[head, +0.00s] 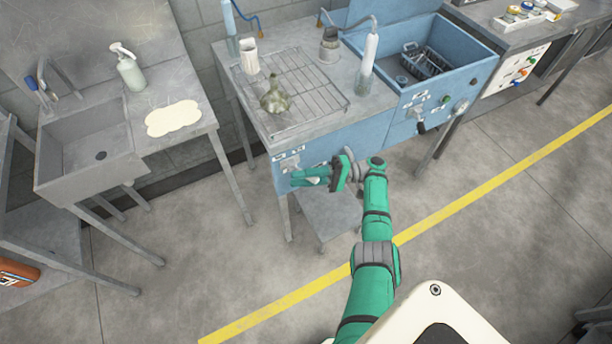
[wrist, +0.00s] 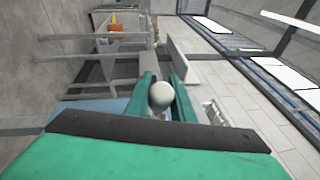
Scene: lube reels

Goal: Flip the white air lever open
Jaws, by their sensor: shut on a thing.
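My gripper (head: 296,177) is at the front panel of the blue workbench (head: 333,150), below its left part. In the wrist view, the two green fingers (wrist: 161,80) are on either side of a round white knob (wrist: 161,97), which looks like the end of the white air lever. The gripper is shut on it. In the head view my fingers cover the lever, so its angle cannot be told. Small white labels and fittings (head: 290,161) show on the panel just above the fingers.
A wire rack with a metal vessel (head: 275,99) stands on the bench top above my gripper. A blue sink basin (head: 425,62) is to the right. A grey sink table (head: 90,140) with a spray bottle (head: 130,70) stands to the left.

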